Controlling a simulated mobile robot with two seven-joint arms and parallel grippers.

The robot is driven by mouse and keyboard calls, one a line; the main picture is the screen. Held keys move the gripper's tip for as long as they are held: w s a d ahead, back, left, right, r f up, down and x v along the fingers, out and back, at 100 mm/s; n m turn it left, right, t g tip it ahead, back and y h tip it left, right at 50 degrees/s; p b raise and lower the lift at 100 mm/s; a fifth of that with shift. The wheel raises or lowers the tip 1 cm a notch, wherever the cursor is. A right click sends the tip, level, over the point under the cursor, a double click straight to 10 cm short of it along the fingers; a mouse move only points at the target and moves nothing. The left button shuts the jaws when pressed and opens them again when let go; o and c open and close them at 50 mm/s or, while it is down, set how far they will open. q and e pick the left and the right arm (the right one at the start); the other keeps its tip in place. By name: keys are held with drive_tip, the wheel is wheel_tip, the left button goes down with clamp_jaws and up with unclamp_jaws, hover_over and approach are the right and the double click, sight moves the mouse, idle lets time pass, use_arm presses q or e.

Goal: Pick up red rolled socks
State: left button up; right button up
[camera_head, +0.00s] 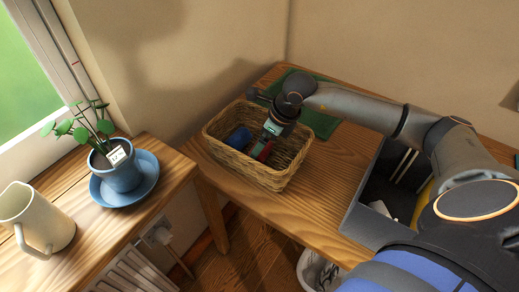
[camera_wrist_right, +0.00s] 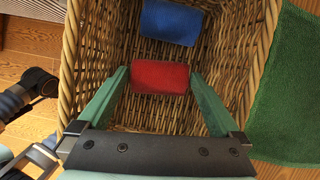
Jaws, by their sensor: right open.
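The red rolled socks (camera_wrist_right: 160,77) lie in a wicker basket (camera_head: 235,162) and sit between the fingertips of my right gripper (camera_wrist_right: 158,82) in the right wrist view. The gripper is open, with one green finger on each side of the socks. Whether the fingers touch them is hard to tell. In the head view the right gripper (camera_head: 265,145) reaches down into the basket, and only part of the red socks (camera_head: 264,152) shows beside it. My left gripper is not clearly seen.
Blue rolled socks (camera_wrist_right: 170,21) lie in the basket beside the red ones, also seen in the head view (camera_head: 238,138). Basket walls surround the gripper. A green cloth (camera_head: 318,122) lies behind the basket. A dark grey box (camera_head: 366,222) stands at right. A potted plant (camera_head: 121,170) and cream pitcher (camera_head: 40,216) stand at left.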

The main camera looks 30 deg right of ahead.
drive_tip(key=shift+x, duration=1.1)
drive_tip(key=c, duration=1)
drive_tip(key=shift+o, duration=0.2)
drive_tip(key=shift+r, duration=0.15)
